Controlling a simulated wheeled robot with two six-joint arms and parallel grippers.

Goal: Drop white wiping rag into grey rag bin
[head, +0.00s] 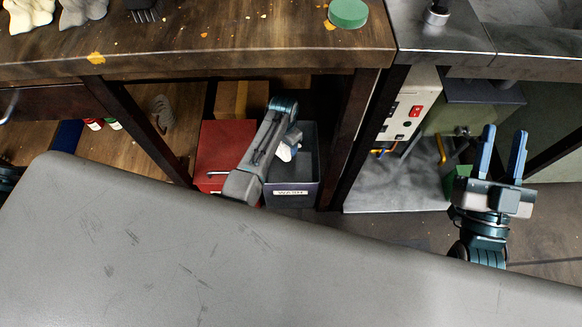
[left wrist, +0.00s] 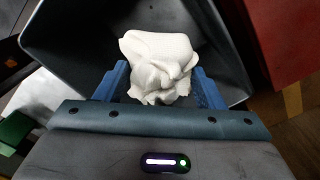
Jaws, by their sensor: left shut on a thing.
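The white wiping rag (left wrist: 158,62) is a crumpled bundle between the fingers of my left gripper (left wrist: 160,85), which is shut on it. In the head view a small part of the rag (head: 287,152) shows below my left gripper (head: 291,142). The grey rag bin (head: 305,183) stands on the floor under the bench, with a label reading WASH on its front. The rag is over the bin's opening; the bin wall (left wrist: 75,45) also shows in the left wrist view around the rag. My right gripper (head: 502,158) is open and empty, at the right.
A red box (head: 215,150) stands left of the bin, with a cardboard box (head: 240,98) behind. The wooden bench top (head: 200,45) overhangs them, and dark bench legs (head: 350,135) flank the space. A large grey surface (head: 200,260) fills the foreground.

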